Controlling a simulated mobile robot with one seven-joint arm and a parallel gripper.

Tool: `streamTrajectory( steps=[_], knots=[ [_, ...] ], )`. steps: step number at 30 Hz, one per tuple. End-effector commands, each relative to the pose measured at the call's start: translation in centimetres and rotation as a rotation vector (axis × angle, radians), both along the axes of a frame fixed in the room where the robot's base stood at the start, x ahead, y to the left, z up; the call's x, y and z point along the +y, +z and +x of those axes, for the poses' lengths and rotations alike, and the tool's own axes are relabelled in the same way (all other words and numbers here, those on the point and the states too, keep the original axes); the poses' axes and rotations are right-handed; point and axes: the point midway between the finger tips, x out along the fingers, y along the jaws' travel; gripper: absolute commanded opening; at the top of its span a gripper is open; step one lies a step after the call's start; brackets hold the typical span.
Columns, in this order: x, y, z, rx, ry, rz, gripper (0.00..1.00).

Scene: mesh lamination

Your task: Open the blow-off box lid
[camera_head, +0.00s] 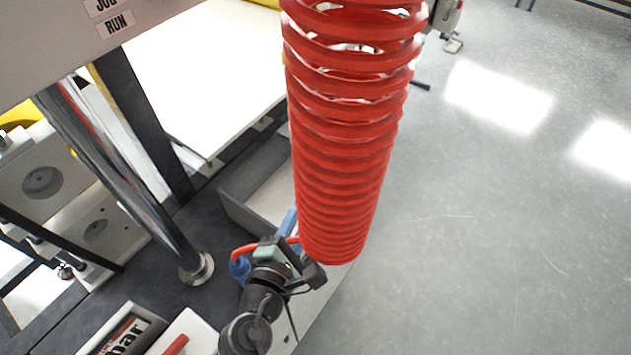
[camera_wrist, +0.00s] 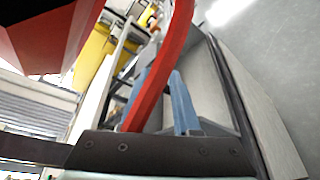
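A grey box (camera_head: 236,205) with a pale inside stands at the edge of the dark machine bed. I take it as the blow-off box; its lid cannot be clearly made out. In the wrist view, grey box-like walls with a dark rim (camera_wrist: 236,92) lie ahead of the fingers. My gripper (camera_head: 292,216) is beside the near right part of the box, largely covered by the hanging red coil. In the wrist view my gripper (camera_wrist: 162,72) shows two blue fingers with a red hose crossing in front. The hose hides whether the tips meet, and contact with the box cannot be told.
A large red coiled hose (camera_head: 345,130) hangs in front of my gripper. A chrome post (camera_head: 125,185) rises left of the box. A white panel (camera_head: 215,75) lies behind it. Open grey floor (camera_head: 490,230) is to the right.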

Motion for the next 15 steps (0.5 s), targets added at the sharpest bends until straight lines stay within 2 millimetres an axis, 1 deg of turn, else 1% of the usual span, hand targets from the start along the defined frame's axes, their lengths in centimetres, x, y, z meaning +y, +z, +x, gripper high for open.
streamTrajectory(
  steps=[1,6,10,15],
  knots=[
    [-0.4,0.0,1.2,-0.002,-0.002,0.0,0.3],
    [-1.4,-0.8,4.3,-0.002,-0.003,0.001,0.3],
    [-2.0,-1.2,6.0,-0.002,-0.003,0.003,0.3],
    [-2.4,-1.6,7.3,-0.001,-0.002,0.004,0.3]
  ],
)
